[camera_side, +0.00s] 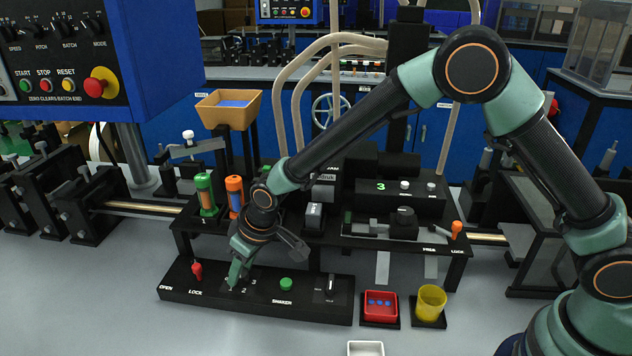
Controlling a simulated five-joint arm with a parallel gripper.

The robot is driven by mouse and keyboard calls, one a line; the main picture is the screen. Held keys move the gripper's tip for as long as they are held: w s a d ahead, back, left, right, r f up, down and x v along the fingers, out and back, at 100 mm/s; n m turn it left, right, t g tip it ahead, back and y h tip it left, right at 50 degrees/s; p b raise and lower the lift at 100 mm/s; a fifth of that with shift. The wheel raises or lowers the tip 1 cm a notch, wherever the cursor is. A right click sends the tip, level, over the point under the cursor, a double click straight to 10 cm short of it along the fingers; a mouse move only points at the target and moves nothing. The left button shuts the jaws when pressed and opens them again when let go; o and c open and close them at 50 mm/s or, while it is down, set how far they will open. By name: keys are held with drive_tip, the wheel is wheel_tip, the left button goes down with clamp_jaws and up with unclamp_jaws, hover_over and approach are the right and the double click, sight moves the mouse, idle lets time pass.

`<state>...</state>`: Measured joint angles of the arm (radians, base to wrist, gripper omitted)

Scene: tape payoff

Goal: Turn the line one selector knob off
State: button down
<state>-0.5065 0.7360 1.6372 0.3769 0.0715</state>
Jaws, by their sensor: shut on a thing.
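My gripper (237,279) points down at the black control panel (312,311) at the front. Its fingertips are closed around a selector knob beside the printed numbers 2 and 3. The fingers hide nearly all of this knob, so I cannot read its pointer or confirm its line. A black knob (330,287) with a pale pointer stands at the panel's right end, apart from my gripper.
A red lever (196,270) stands left of my gripper and a green button (286,284) right of it. Green (206,194) and orange (235,196) cylinders stand close behind. A red tray (381,305) and yellow cup (430,302) sit to the right. Bare table lies front left.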

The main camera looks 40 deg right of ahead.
drive_tip(key=shift+a, duration=0.1)
drive_tip(key=c, duration=0.5)
unclamp_jaws()
drive_tip(key=v, duration=1.2)
drive_tip(key=shift+s, duration=0.1)
